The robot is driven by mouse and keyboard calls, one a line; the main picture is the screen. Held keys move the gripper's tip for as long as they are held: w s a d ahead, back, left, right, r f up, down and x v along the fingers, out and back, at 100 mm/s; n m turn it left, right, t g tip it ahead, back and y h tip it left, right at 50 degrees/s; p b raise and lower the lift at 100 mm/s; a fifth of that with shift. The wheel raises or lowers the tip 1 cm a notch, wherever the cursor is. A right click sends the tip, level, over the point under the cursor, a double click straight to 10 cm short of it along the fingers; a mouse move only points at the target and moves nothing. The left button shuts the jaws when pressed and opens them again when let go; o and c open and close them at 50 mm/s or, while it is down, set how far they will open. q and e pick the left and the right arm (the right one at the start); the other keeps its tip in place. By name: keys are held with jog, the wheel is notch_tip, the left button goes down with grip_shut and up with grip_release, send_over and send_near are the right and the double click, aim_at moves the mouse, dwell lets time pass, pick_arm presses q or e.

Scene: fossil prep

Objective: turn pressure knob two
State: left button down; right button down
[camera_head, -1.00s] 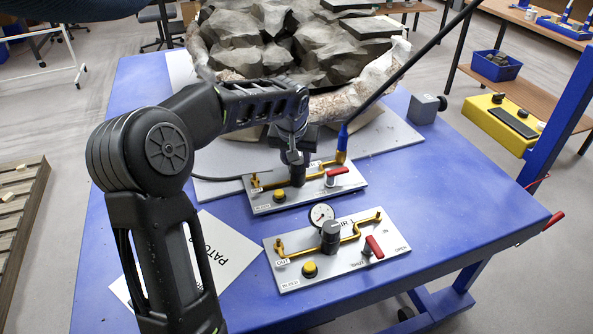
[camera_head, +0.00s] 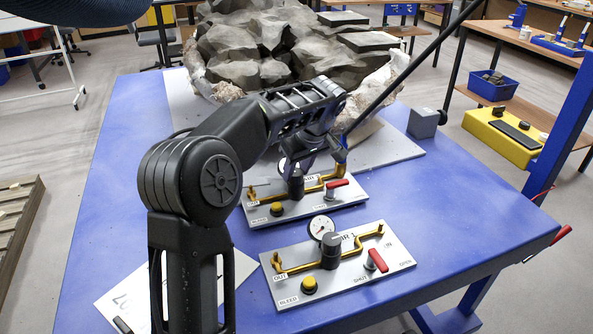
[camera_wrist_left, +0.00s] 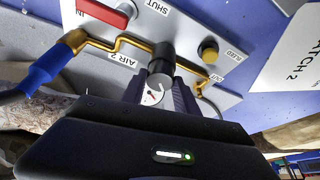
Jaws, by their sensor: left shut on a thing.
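The far grey panel (camera_head: 347,196) is labelled AIR 2 in the left wrist view (camera_wrist_left: 222,98). It carries a black pressure knob (camera_head: 296,186), brass pipe, a red lever (camera_head: 337,183) and a yellow bleed button (camera_head: 277,209). My left gripper (camera_head: 298,172) is at this knob from above, shut on it. The knob's top (camera_wrist_left: 161,62) shows between the fingers in the left wrist view, with the gauge (camera_wrist_left: 153,95) partly hidden behind it. The red lever lies near SHUT. My right gripper is not in view.
A nearer, similar panel (camera_head: 345,279) has its own knob (camera_head: 331,252), gauge and red lever (camera_head: 376,260). A big rock in a plaster jacket (camera_head: 385,83) stands behind. A grey box (camera_head: 424,116) sits right.

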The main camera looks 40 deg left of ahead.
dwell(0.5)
pick_arm(q)
jog(key=c, duration=0.9)
grip_release()
jog(key=shift+r, duration=0.1)
jog(key=v, duration=0.7)
jog(key=shift+d+r, duration=0.2)
jog(key=shift+r, duration=0.1)
jog(key=shift+f, duration=0.1)
